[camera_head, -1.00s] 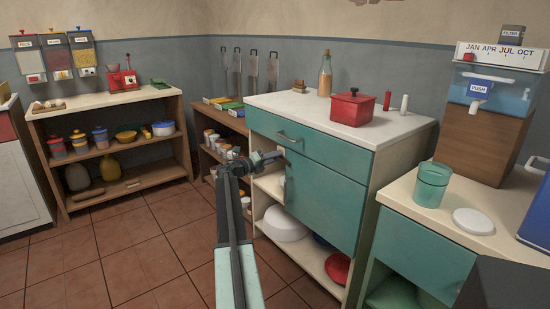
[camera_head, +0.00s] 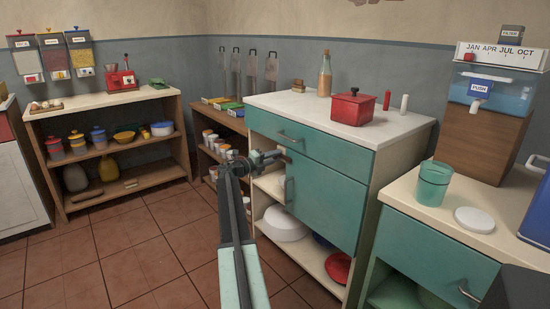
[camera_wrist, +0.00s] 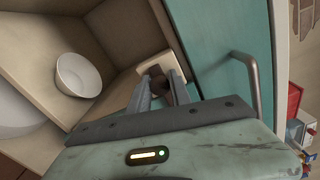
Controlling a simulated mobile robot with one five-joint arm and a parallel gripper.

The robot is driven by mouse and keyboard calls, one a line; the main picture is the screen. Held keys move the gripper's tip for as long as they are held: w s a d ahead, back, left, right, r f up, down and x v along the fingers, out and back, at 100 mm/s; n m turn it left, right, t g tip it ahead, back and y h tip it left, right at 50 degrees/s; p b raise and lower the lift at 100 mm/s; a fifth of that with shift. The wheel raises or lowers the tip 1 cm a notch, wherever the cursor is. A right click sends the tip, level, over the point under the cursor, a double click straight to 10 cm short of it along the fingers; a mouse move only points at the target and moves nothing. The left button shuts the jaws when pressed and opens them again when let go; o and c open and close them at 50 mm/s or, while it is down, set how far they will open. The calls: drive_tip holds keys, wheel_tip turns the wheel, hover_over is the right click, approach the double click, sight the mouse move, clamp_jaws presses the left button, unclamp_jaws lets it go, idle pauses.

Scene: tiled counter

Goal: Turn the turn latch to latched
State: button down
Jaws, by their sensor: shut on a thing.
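In the head view my gripper (camera_head: 276,156) is at the upper left edge of the teal door (camera_head: 325,200), below the drawer. The latch is mostly hidden there.
The cabinet's open shelves hold a white bowl (camera_wrist: 78,75) and a red one (camera_head: 338,267). A teal drawer (camera_head: 310,145) is above the door. The tiled floor (camera_head: 165,245) on the left is clear.

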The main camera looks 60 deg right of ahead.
drive_tip(key=shift+s+d, duration=0.1)
drive_tip(key=shift+s, duration=0.3)
drive_tip(key=c, duration=1.2)
unclamp_jaws()
drive_tip(key=shift+w, duration=0.15)
drive_tip(key=shift+w, duration=0.15)
drive_tip(key=v, duration=0.7)
drive_tip(key=shift+a, duration=0.4)
drive_tip(key=shift+w, duration=0.1)
